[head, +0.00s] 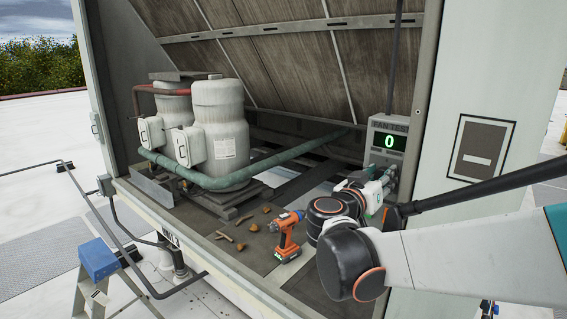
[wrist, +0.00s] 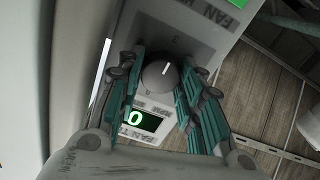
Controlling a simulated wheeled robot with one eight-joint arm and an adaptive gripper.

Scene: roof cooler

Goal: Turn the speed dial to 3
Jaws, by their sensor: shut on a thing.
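The speed dial (wrist: 157,76) is a round dark grey knob with a white pointer mark, on the face of the grey fan test box (head: 401,123). In the wrist view the pointer points up the picture, and a faint figure that looks like a 3 is printed above the dial. My gripper (wrist: 160,75) has its teal-padded fingers on both sides of the dial and is shut on it. The box's green display (head: 388,142) reads 0, and it also shows in the wrist view (wrist: 142,119). In the head view my wrist and arm hide the dial.
An orange cordless drill (head: 287,237) stands on the cooler floor among scattered brown leaves. Two pale grey compressor tanks (head: 220,130) and a green pipe (head: 262,161) lie behind it. A white panel with a framed sign (head: 481,147) is right of the box. A blue-topped stepladder (head: 98,260) stands outside.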

